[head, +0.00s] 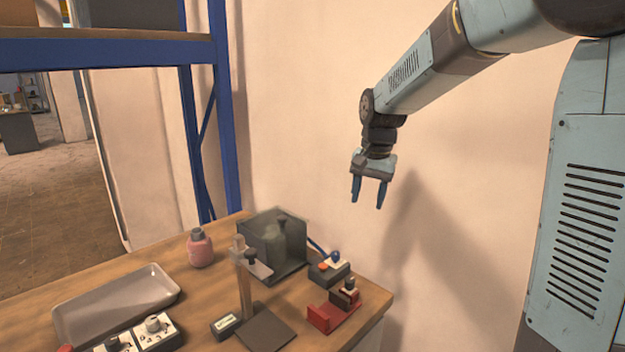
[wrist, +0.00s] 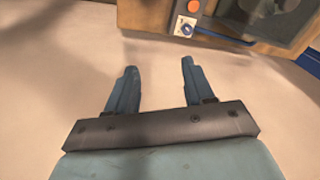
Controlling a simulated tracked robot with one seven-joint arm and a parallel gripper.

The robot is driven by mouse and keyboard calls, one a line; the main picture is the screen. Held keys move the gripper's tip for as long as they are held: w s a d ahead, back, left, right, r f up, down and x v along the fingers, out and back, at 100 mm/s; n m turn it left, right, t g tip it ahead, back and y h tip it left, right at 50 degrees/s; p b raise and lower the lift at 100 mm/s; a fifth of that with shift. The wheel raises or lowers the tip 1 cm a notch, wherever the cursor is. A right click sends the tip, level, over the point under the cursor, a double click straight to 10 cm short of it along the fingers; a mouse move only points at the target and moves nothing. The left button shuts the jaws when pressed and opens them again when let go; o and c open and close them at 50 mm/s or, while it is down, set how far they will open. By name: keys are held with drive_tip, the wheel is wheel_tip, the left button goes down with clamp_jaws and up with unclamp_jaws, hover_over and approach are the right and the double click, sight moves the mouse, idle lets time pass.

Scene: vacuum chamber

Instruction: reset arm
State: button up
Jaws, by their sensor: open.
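My gripper (head: 368,196) is in the upper middle of the head view, with its fingers pointing down. It is raised above the wooden table (head: 205,283), near the wall and beyond the table's right end. In the wrist view my gripper (wrist: 156,80) shows two blue fingers apart with nothing between them. My arm reaches in from the upper right and touches nothing on the table.
On the table are a grey tray (head: 75,318), a pink bottle (head: 200,250), a grey box-like chamber (head: 262,258), a stand (head: 244,285), a switch box (head: 330,272) and a red holder (head: 322,318). A blue shelf frame (head: 226,130) rises behind. The space around my gripper is clear.

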drive_tip(key=s+d+r+n+t, duration=0.1)
drive_tip(key=s+d, duration=0.2)
drive_tip(key=s, duration=0.5)
drive_tip(key=s+d+r+n+t, duration=0.1)
drive_tip(key=s+d+n+t, duration=0.1)
drive_tip(key=s, duration=0.7)
drive_tip(key=s+d+r+n+t, duration=0.1)
drive_tip(key=s+d+r, duration=0.1)
drive_tip(key=s+d, duration=0.3)
drive_tip(key=s, duration=0.4)
drive_tip(key=shift+n+h, duration=0.3)
idle(0.5)
